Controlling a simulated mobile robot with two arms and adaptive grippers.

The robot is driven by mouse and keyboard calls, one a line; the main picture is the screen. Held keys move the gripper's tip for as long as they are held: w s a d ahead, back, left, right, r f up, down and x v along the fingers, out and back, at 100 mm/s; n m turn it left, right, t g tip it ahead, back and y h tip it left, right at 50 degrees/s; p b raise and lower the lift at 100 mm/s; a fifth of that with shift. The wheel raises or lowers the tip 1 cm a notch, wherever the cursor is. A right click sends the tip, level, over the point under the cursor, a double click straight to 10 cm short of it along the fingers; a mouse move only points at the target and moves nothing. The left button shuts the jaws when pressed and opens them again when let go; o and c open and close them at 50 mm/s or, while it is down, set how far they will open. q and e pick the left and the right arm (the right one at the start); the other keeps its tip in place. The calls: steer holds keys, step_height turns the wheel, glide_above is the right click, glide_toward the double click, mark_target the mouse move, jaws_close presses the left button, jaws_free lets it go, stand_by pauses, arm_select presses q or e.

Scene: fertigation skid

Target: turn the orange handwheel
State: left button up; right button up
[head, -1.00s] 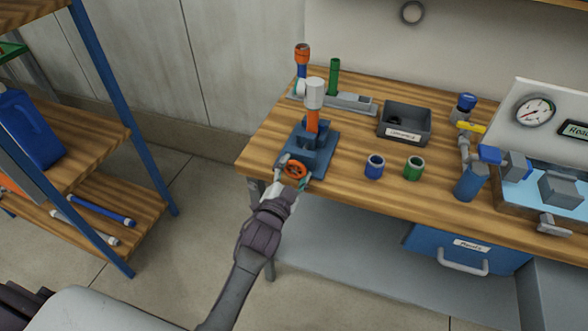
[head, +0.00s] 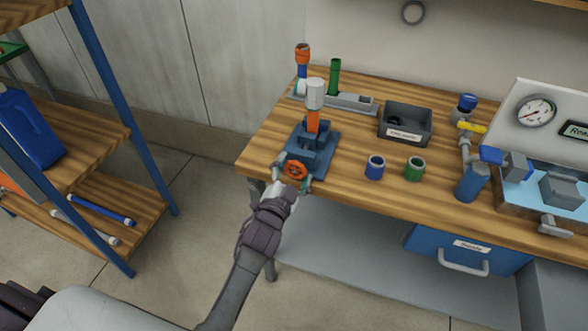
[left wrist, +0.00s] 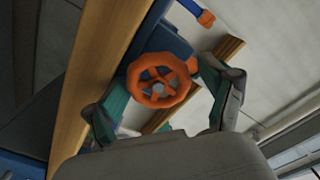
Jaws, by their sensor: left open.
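The orange handwheel (head: 295,169) is on the front of a blue vise-like fixture (head: 318,145) at the bench's left front corner. The fixture holds an upright orange piece with a grey-white cap (head: 315,94). My left gripper (head: 291,181) is open at the wheel's near side, its fingers low on either side of it. In the left wrist view the spoked handwheel (left wrist: 160,81) shows between the spread fingers of my left gripper (left wrist: 158,90). I cannot tell whether a finger touches the rim. My right gripper is not in view.
Blue (head: 375,167) and green (head: 414,168) fittings stand right of the fixture. Behind are a dark bin (head: 404,123) and a grey rack (head: 352,103). A gauge panel (head: 535,111) is at the right. A shelf (head: 80,205) stands left, with open floor between.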

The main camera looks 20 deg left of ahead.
arm_select(q)
steer(key=shift+s+f, duration=0.3)
steer(key=shift+s, duration=0.35)
steer(key=s, duration=0.6)
steer(key=shift+s+a+r, duration=0.15)
steer(key=shift+s+r, duration=0.1)
steer(key=shift+s, duration=0.1)
steer(key=s+f+n+g, duration=0.1)
steer(key=s+f+g, duration=0.25)
steer(key=f, duration=0.75)
steer(key=s+d+f+n+g, duration=0.15)
steer(key=s+f, duration=0.25)
steer(key=f, duration=0.6)
steer(key=s+f+g, duration=0.3)
steer(key=s+f, duration=0.1)
steer(key=f, duration=0.7)
steer(key=s+a+f+n+g, duration=0.1)
steer(key=s+a+f+g, duration=0.1)
steer(key=s+f, duration=0.4)
steer(key=s+a+f+n+g, duration=0.1)
steer(key=s+f+g, duration=0.3)
steer(key=s, duration=1.1)
steer(key=s+a+f+n+g, duration=0.1)
steer(key=s+a+f+g, duration=0.2)
steer(key=s+f, duration=0.5)
steer(key=shift+s+a+y, duration=0.3)
steer(key=shift+s+a, duration=0.3)
steer(key=shift+s, duration=0.65)
